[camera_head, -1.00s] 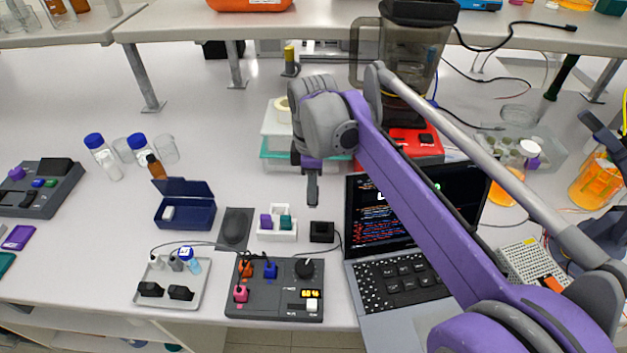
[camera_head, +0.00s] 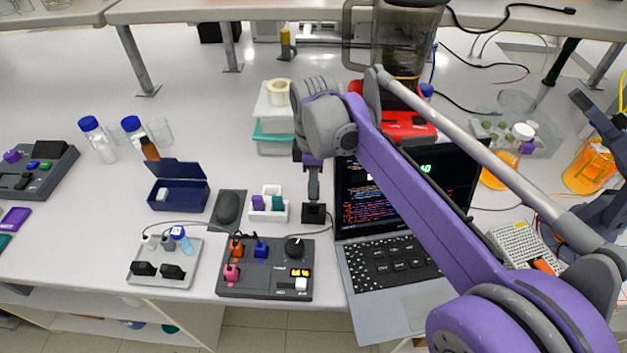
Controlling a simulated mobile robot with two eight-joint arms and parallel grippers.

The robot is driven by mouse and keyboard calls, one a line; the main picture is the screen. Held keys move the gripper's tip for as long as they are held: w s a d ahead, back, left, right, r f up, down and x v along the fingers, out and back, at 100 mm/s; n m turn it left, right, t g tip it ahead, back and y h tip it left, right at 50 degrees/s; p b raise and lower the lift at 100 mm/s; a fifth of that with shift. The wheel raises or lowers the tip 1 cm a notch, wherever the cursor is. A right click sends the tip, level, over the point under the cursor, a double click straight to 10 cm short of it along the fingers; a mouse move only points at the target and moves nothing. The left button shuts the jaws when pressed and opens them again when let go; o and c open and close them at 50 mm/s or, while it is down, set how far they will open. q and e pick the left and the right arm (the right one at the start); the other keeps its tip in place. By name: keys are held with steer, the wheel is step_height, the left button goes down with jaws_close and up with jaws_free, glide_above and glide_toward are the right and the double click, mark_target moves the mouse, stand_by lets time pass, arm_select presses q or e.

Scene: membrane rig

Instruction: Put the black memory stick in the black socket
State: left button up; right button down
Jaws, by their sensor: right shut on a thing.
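The black socket (camera_head: 314,215) is a small black block with a cable, standing on the bench just left of the laptop. My right gripper (camera_head: 314,192) points down directly above it, its tips at or very near the socket's top. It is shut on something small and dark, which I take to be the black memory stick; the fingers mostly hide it. I cannot tell whether the stick is touching the socket or inside it. My left gripper is not in view.
A white holder (camera_head: 281,217) with purple and teal sticks stands close left of the socket. The control box (camera_head: 264,285) lies in front, the open laptop (camera_head: 375,250) to the right. A mouse (camera_head: 228,207) and a navy box (camera_head: 180,195) are further left.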

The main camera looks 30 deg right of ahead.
mark_target(314, 201)
step_height(314, 201, down, 2)
steer(key=shift+f+b, duration=0.25)
steer(key=shift+b, duration=0.45)
steer(key=shift+f+b, duration=0.85)
steer(key=shift+f, duration=0.9)
steer(key=shift+f, duration=0.15)
steer(key=c, duration=0.7)
jaws_free()
steer(key=shift+c, duration=0.2)
step_height(314, 201, up, 11)
steer(key=shift+f+p, duration=0.1)
steer(key=shift+p, duration=0.45)
